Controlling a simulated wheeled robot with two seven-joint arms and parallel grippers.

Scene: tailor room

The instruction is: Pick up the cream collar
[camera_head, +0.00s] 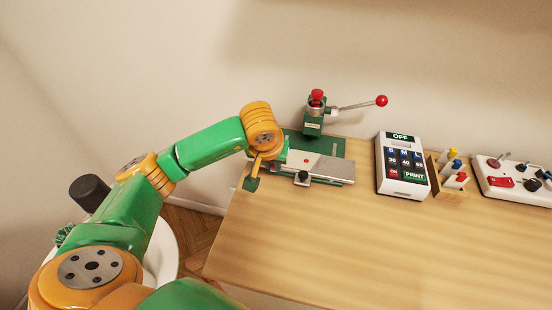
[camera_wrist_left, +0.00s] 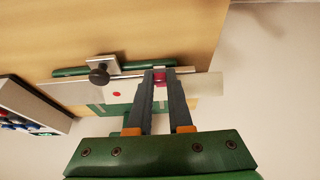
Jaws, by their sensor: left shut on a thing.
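The cream collar (camera_wrist_left: 125,91) looks like a pale flat piece with a red dot, lying on the green and grey fixture at the back left of the table. It also shows in the head view (camera_head: 311,159). My left gripper (camera_wrist_left: 160,77) is shut at its left part, as the head view has it, with a small red patch showing between the fingertips. In the head view my wrist partly hides the left gripper (camera_head: 277,163). The exact grip and the collar's far edge are hard to make out. My right gripper is not in view.
A press (camera_head: 313,115) with a red-knobbed lever stands behind the fixture. A black knob (camera_head: 302,177) sits at the fixture's front. A button panel (camera_head: 403,165), a peg holder (camera_head: 452,175) and a control box (camera_head: 515,183) stand to the right. The table's front (camera_head: 350,250) is clear.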

